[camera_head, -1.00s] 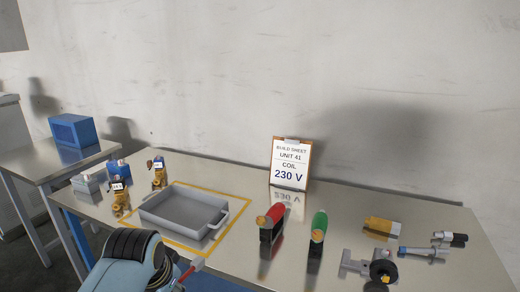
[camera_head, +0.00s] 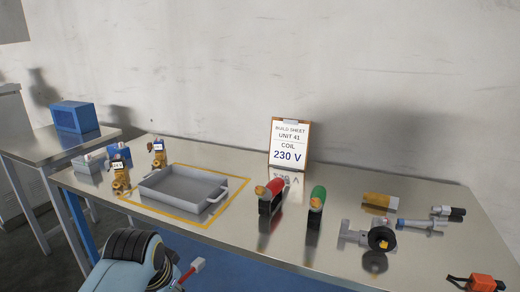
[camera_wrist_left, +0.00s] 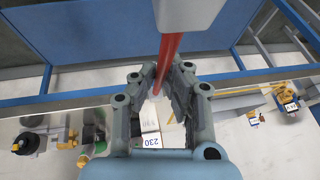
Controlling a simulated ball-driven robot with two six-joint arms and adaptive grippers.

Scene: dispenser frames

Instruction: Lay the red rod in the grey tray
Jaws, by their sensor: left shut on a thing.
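The grey tray (camera_head: 172,203) sits empty on the metal table inside a yellow outline, with a handle on its right side. My left gripper (camera_wrist_left: 163,78) is shut on the red rod (camera_wrist_left: 169,52), which has a pale grey block (camera_wrist_left: 188,12) at one end. My right gripper is not in view.
A build sheet (camera_head: 290,142) reading 230 V stands at the back. Red (camera_head: 276,186) and green (camera_head: 319,194) capped items stand right of the tray. Valve-like parts (camera_head: 380,238) and an orange-and-black object (camera_head: 482,283) lie farther right. Small yellow-brown units (camera_head: 121,178) stand left of the tray.

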